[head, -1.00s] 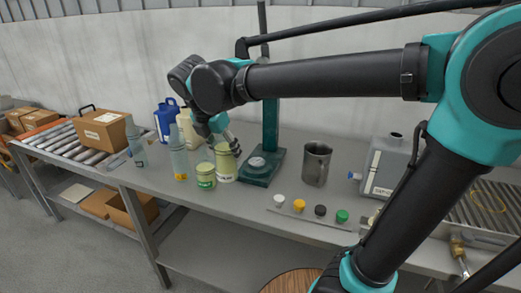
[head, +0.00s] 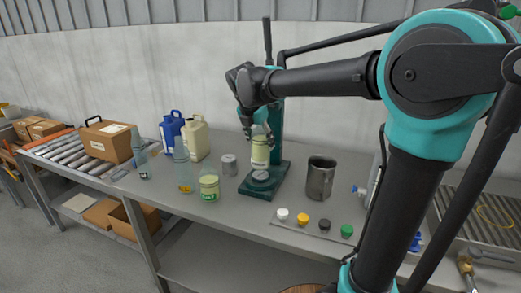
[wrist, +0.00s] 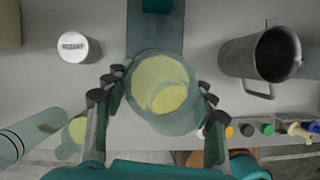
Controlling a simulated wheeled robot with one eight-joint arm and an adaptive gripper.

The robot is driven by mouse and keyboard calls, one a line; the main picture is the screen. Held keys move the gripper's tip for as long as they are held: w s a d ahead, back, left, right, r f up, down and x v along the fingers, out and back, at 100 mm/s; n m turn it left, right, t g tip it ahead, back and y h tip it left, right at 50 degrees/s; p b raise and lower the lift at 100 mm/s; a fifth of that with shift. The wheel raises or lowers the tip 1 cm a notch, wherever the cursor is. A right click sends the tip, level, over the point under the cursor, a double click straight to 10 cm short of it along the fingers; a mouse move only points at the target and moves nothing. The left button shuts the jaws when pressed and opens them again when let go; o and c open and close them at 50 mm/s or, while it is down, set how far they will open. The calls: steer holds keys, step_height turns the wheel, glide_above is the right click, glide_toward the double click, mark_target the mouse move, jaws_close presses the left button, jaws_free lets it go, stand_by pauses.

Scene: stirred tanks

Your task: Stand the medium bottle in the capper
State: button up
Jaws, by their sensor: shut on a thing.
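The medium bottle (head: 260,153), clear with pale yellow-green contents and a label, is held upright in my gripper (head: 257,138). The wrist view shows the bottle (wrist: 160,90) from above, between my gripper's fingers (wrist: 156,105). The capper has a dark green base (head: 277,186), a round pale seat (head: 261,176) and a teal column (head: 278,115). The bottle is over the seat, in front of the column. Its bottom is close to the seat; I cannot tell whether they touch. In the wrist view the bottle hides the seat.
A short green-filled jar (head: 209,187), a grey tin (head: 229,164) and a tall clear bottle (head: 183,170) stand left of the capper. A metal jug (head: 320,178) stands right. Several caps (head: 303,219) lie in a row in front. Jugs (head: 195,138) stand behind left.

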mark_target(261, 149)
steer(key=shift+f, duration=1.55)
steer(key=shift+f, duration=0.1)
steer(key=o, duration=1.5)
steer(key=shift+c, duration=0.2)
steer(key=v, duration=1.2)
